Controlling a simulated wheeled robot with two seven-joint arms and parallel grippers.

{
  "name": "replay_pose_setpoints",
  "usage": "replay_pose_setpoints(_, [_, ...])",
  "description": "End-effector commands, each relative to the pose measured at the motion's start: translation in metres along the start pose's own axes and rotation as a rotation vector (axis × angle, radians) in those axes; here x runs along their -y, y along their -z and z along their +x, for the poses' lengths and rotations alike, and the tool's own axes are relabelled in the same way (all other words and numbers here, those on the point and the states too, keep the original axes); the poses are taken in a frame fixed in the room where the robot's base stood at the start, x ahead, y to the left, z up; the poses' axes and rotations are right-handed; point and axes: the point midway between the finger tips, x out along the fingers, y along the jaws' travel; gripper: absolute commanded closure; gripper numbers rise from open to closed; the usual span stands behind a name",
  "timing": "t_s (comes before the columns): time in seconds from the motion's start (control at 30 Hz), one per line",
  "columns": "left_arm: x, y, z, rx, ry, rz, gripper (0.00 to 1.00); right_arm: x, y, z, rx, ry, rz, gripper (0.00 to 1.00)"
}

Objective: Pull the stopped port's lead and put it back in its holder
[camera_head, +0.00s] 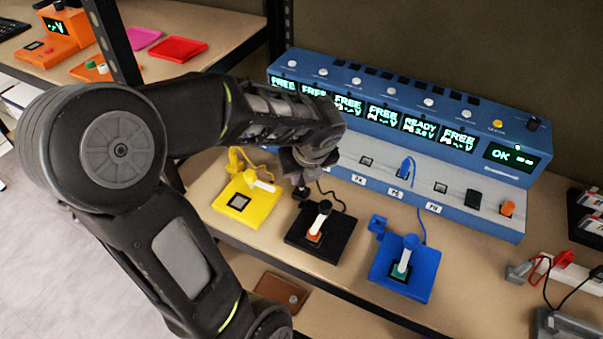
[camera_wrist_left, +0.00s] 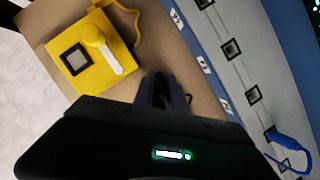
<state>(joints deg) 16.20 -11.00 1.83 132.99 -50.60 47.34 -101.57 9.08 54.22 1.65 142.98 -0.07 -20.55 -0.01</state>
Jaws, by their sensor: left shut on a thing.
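My left gripper (camera_head: 301,184) is shut on a small dark piece, apparently the black lead's plug, at the back left corner of the black cradle (camera_head: 323,246). The black holder there is mostly covered, so I cannot tell whether the plug is seated in it. In the left wrist view the fingers (camera_wrist_left: 164,92) point down and the held piece is hardly visible. The blue charging station (camera_head: 480,203) has screens reading FREE, one READY (camera_head: 420,131) and one OK (camera_head: 511,157). A blue lead (camera_head: 406,167) is plugged into a port. My right gripper is not in view.
The yellow cradle (camera_head: 236,204) stands left of the black one, its yellow lead (camera_head: 236,158) at its back. The blue cradle (camera_head: 402,271) is at right with an empty-looking holder (camera_head: 378,224). An orange knob (camera_head: 507,208) is on the station's right end. A shelf post (camera_head: 112,40) rises behind my arm.

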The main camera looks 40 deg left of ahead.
Motion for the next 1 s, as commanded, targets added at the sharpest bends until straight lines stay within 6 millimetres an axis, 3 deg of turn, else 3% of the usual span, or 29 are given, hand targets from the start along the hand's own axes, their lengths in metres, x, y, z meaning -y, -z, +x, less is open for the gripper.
replay_pose_setpoints(1.0, [-0.0003, -0.0006, -0.0009, 0.000, 0.000, -0.001, 1.00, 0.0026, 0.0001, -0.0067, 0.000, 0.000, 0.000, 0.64])
